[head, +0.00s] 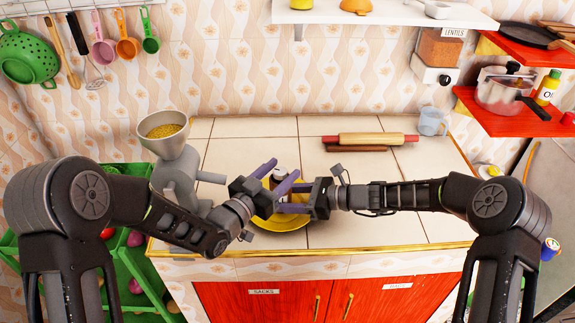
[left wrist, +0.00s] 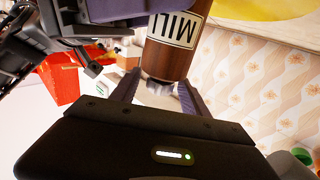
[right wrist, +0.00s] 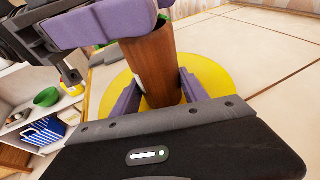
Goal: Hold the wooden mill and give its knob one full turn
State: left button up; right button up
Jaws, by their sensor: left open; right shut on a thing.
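The wooden mill (head: 279,173) is brown, with a white label reading "MILL" in the left wrist view (left wrist: 180,30). It stands above a yellow plate (head: 283,223) in the head view, partly hidden by purple fingers. My right gripper (head: 281,199) is shut on the mill's wooden body, which shows between its fingers in the right wrist view (right wrist: 152,70). My left gripper (head: 284,168) is open at the knob end.
The tiled counter (head: 370,225) is mostly clear. A rolling pin (head: 370,139) lies on a board at the back, with a glass mug (head: 432,121) to its right.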

aim_at(284, 168)
pick_arm(q)
jog(key=shift+x, duration=1.6)
jog(key=shift+c, duration=0.2)
grip_shut()
